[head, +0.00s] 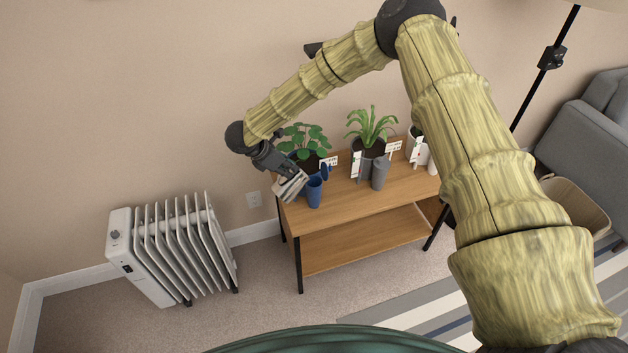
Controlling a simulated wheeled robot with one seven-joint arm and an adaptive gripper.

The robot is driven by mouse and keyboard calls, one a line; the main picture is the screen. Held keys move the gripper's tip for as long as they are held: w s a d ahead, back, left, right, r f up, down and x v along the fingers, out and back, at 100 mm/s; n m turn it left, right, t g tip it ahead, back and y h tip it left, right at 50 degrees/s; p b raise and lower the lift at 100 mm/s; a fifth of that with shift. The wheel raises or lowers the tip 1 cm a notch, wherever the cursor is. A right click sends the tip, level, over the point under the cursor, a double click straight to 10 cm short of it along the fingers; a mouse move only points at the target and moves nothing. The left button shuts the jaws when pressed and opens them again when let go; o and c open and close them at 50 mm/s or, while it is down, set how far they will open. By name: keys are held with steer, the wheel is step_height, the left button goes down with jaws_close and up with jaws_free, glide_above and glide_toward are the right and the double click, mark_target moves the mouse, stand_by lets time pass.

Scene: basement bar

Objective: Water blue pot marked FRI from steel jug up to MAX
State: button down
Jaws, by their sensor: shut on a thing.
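My gripper (292,187) is at the left end of the wooden shelf table, shut on a blue jug-like vessel (314,192). The vessel looks about upright, in front of the left plant; I cannot tell whether it touches the tabletop. The round-leaved plant (308,133) stands behind my gripper, its pot mostly hidden. A spiky plant stands in a grey pot (364,165) at the middle. A grey cylindrical vessel (379,174) stands in front of it. White cards (328,163) stand by the plants; their writing, FRI and any MAX mark are too small to read.
The table (345,217) has bare top along its front edge. More white items (418,151) at its right are partly hidden by my arm. A white radiator (172,250) stands on the carpet at left. A bin (575,208) and grey sofa (590,135) are at right.

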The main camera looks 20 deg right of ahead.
steer(key=shift+w+d+r+y+p, duration=0.2)
steer(key=shift+d+r+y+p, duration=0.45)
steer(key=shift+y+p, duration=0.3)
stand_by(0.9)
steer(key=shift+w+d+r+g+y+p, duration=0.2)
steer(key=shift+d+g+y+p, duration=0.1)
steer(key=shift+d+y, duration=0.2)
steer(key=shift+w+d+r+g+y+p, duration=0.1)
steer(key=shift+d+r+g+y+p, duration=0.1)
steer(key=shift+d+y+p, duration=0.25)
stand_by(2.1)
steer(key=shift+s+a+f+h+b, duration=0.2)
steer(key=shift+a+f+h+b, duration=0.15)
steer(key=shift+a+h+b, duration=0.2)
steer(key=shift+s+a+f+t+h+b, duration=0.15)
steer(key=shift+a+f+t+h+b, duration=0.3)
steer(key=shift+a+h+b, duration=0.4)
steer(key=shift+d, duration=0.1)
steer(key=shift+s+a+f+t+h+b, duration=0.25)
steer(key=shift+a+f+h+b, duration=0.5)
steer(key=shift+b, duration=0.25)
steer(key=shift+a+f+h+b, duration=0.25)
steer(key=shift+h+b, duration=0.4)
steer(key=shift+b, duration=0.05)
steer(key=shift+s, duration=0.1)
